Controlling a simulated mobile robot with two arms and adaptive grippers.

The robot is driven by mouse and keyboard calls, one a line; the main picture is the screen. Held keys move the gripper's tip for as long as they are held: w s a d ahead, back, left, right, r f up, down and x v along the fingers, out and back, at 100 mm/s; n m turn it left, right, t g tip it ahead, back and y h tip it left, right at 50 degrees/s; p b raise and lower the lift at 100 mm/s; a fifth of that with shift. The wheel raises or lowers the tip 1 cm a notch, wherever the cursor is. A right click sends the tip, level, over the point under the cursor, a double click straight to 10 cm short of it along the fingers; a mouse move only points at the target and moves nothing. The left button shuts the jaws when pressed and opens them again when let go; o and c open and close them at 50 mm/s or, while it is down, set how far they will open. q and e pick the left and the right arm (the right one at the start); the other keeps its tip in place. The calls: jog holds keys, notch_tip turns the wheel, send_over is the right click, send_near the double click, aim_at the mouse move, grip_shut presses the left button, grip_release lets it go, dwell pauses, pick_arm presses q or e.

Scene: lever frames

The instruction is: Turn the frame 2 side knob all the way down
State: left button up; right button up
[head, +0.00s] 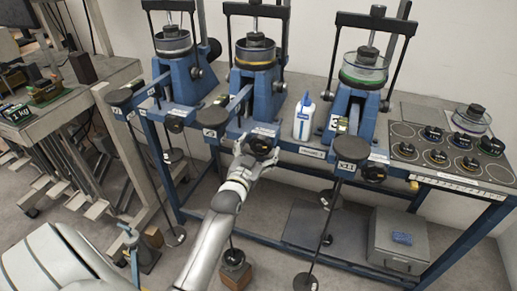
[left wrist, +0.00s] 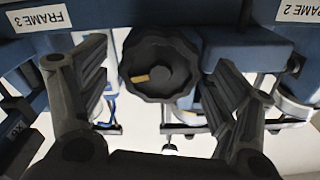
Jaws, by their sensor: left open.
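Frame 2 (head: 254,62) is the middle blue lever frame on the bench. Its black side knob (head: 262,145) is on the bench's front side, below the frame. In the left wrist view, a round, scalloped black knob (left wrist: 158,68) with a short yellow mark on its face is near the centre. My left gripper (head: 253,160) is at the knob, coming from the front. It is open, with its fingers (left wrist: 165,75) on either side of the knob. Contact cannot be told. My right gripper is not in view.
A blue-framed lever frame stands on each side, left (head: 180,75) and right (head: 357,100). A white bottle (head: 304,117) stands between the middle and right ones. Weights on a tray (head: 400,130) are at right. Hanging rods (head: 332,195) and a grey box (head: 398,243) are below the bench.

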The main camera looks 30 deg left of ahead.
pick_arm(q)
jog(key=c, duration=1)
